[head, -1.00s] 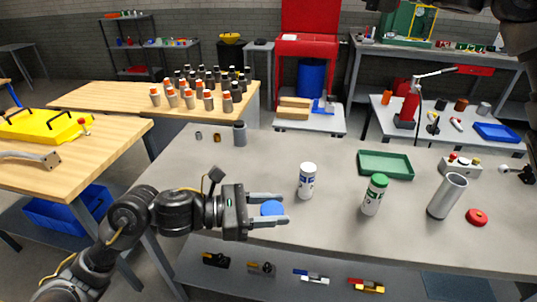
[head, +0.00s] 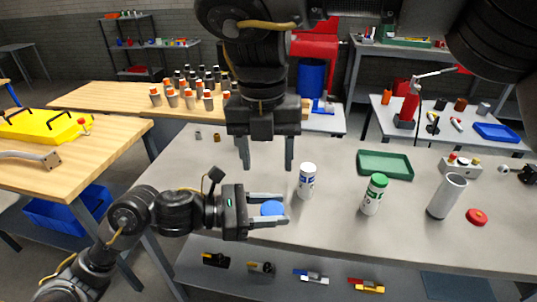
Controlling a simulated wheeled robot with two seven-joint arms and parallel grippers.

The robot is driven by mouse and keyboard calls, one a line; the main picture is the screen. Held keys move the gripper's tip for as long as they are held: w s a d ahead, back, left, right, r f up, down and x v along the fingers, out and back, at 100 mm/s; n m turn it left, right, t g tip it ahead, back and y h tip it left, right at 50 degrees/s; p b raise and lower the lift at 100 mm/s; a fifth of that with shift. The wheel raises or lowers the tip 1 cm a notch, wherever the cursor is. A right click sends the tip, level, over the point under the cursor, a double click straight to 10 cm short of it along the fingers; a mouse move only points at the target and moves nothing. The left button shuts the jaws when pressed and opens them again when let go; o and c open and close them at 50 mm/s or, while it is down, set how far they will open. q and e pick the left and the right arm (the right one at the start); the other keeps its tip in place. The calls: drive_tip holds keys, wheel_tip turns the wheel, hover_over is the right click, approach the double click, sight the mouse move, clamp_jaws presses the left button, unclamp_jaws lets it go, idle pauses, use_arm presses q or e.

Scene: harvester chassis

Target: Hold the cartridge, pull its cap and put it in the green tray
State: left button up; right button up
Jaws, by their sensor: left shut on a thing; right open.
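My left gripper (head: 285,207) reaches in from the left, its fingers closed on a round blue thing (head: 271,208). I see its blue top; whether a cartridge body lies below is hidden. My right gripper (head: 267,165) points down from above, open and empty, its fingertips behind the blue thing in the picture. A white cartridge-like bottle (head: 307,182) with a white cap and blue label stands upright just right of the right gripper. A white bottle with a green cap (head: 375,194) stands further right. The green tray (head: 386,176) lies empty behind it.
The table's left middle is clear.

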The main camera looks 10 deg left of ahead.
sight(272, 209)
drive_tip(key=f, duration=1.2)
drive_tip(key=shift+d, duration=0.4)
drive_tip(key=shift+c, duration=0.3)
drive_tip(key=c, duration=0.7)
use_arm(q)
drive_tip(key=o, duration=1.2)
use_arm(e)
drive_tip(key=shift+o, duration=0.2)
use_arm(q)
drive_tip(key=v, duration=1.2)
drive_tip(key=shift+f, duration=0.1)
